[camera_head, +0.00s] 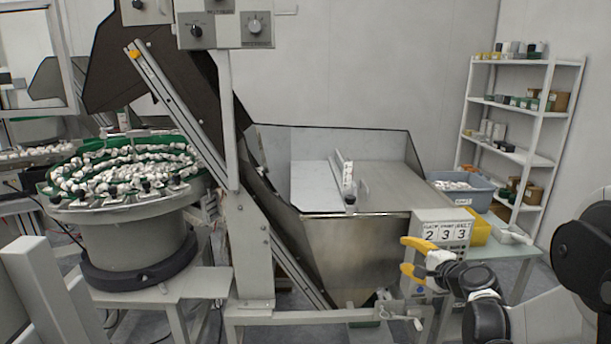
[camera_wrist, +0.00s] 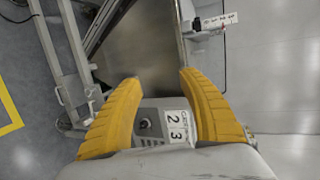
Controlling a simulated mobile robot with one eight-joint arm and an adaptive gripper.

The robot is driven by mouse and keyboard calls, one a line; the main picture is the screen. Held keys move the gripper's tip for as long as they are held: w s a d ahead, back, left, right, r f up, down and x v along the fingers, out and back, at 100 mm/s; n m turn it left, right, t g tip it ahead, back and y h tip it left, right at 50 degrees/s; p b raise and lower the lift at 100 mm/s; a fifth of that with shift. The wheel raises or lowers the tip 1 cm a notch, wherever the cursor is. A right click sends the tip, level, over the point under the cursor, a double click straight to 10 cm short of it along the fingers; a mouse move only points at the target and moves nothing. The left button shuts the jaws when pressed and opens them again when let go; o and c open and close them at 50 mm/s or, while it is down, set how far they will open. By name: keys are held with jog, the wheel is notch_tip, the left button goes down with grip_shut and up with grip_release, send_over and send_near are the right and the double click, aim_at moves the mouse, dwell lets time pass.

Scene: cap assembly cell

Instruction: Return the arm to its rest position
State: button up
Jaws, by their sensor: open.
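My gripper (camera_head: 408,258) has yellow fingers and shows at the lower right in the head view. It is in front of the grey numbered box at the right of the steel hopper. In the wrist view the two yellow fingers of my gripper (camera_wrist: 158,88) are spread apart with nothing held between them. My arm reaches in from the right edge of the head view, bent, with its black and white links partly cut off by the frame.
The steel hopper (camera_head: 350,245) fills the middle. The numbered box (camera_head: 445,229) stands close behind my gripper. A blue-grey bin (camera_head: 477,193) and yellow bin (camera_head: 481,231) sit on a side table. A shelf (camera_head: 513,105) stands far right; a bowl feeder (camera_head: 135,240) stands left.

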jog(key=s+a+r+n+g+h, duration=0.1)
jog(key=s+a+r+n+g, duration=0.15)
jog(key=s+a+n, duration=0.45)
jog(key=s+a+r+n+g, duration=0.2)
jog(key=s+a+r, duration=0.1)
jog(key=s, duration=0.8)
jog(key=s+f+n+g+h, duration=0.2)
jog(key=s+n, duration=0.4)
jog(key=s, duration=1.2)
jog(key=shift+d+f+n+h, duration=0.4)
jog(key=shift+f+h, duration=0.1)
jog(key=shift+f, duration=0.3)
jog(key=shift+o, duration=0.4)
jog(key=shift+w, duration=0.2)
